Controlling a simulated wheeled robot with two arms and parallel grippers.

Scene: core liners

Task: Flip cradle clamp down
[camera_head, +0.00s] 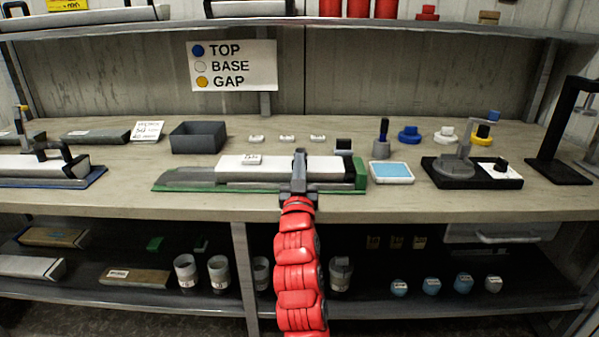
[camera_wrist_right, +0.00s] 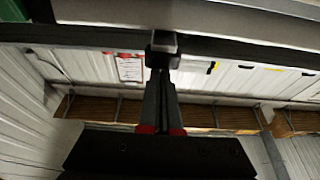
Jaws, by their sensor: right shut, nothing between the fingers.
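A green cradle (camera_head: 178,184) lies along the front of the bench with a white, half-round core liner (camera_head: 235,168) in it. A small label sits on the liner. A dark block (camera_head: 343,146) stands at the cradle's right end; I cannot tell whether it belongs to the clamp. My right gripper (camera_head: 299,160) is at the cradle's front, right of its middle, and hides part of the liner. Its fingers are shut and empty. In the right wrist view, the shut fingertips (camera_wrist_right: 163,48) meet a dark block; contact is unclear. My left gripper is out of view.
A grey tray (camera_head: 198,138) and several small white pieces lie behind the cradle. A blue-topped pad (camera_head: 391,172) and a black-based stand (camera_head: 455,178) are to the right. A blue cradle (camera_head: 85,183) is at the left. A shelf (camera_head: 150,32) runs above.

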